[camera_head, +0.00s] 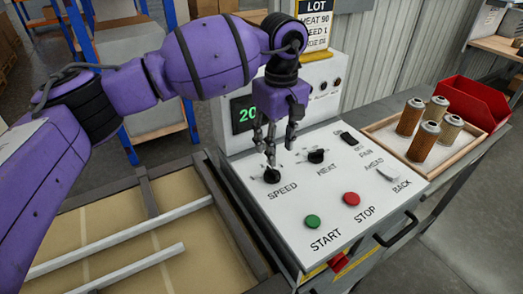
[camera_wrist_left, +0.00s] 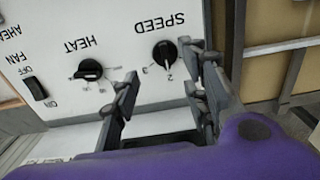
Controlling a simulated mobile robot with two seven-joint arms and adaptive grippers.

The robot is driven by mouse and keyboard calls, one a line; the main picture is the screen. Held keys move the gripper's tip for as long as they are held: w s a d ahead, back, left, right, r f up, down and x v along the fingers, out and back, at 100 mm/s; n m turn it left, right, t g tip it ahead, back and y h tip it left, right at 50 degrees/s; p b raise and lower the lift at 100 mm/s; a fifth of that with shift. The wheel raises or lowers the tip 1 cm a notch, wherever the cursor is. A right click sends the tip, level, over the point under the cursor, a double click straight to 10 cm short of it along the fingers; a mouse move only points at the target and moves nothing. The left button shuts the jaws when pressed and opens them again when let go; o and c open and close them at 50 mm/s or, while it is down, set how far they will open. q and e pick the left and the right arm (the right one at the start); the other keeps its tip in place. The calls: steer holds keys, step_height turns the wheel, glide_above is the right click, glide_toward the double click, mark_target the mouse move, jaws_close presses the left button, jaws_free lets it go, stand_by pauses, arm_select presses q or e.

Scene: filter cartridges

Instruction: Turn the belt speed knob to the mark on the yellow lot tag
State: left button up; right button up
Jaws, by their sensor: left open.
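The black SPEED knob (camera_head: 272,175) is on the sloping white control panel. My left gripper (camera_head: 270,148) hangs just above the knob, fingers down and apart. In the wrist view its open fingers (camera_wrist_left: 163,88) hold nothing, and the knob lies beyond them, apart from both. The lot tag (camera_head: 316,30) is at the top, partly hidden by my arm; "HEAT 90" and "EED 1" are readable. My right gripper is not in view.
The HEAT knob (camera_head: 316,156) is close to the right of SPEED. A green START button (camera_head: 313,221), red STOP button (camera_head: 351,199) and switches share the panel. A tray (camera_head: 452,158) with several cartridges and a red bin (camera_head: 470,102) stand at right.

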mark_target(272, 174)
arm_select(q)
steer(key=shift+w+a, duration=0.1)
steer(key=shift+w, duration=0.15)
steer(key=shift+a+f, duration=0.1)
steer(key=shift+f, duration=0.15)
step_height(272, 174, down, 6)
steer(key=shift+s+r+p, duration=0.1)
steer(key=shift+s+p, duration=0.05)
steer(key=shift+p, duration=0.2)
steer(key=shift+f, duration=0.7)
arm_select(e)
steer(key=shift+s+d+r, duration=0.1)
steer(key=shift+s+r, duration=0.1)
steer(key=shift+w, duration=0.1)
arm_select(q)
steer(key=c, duration=0.8)
steer(key=shift+c, duration=0.8)
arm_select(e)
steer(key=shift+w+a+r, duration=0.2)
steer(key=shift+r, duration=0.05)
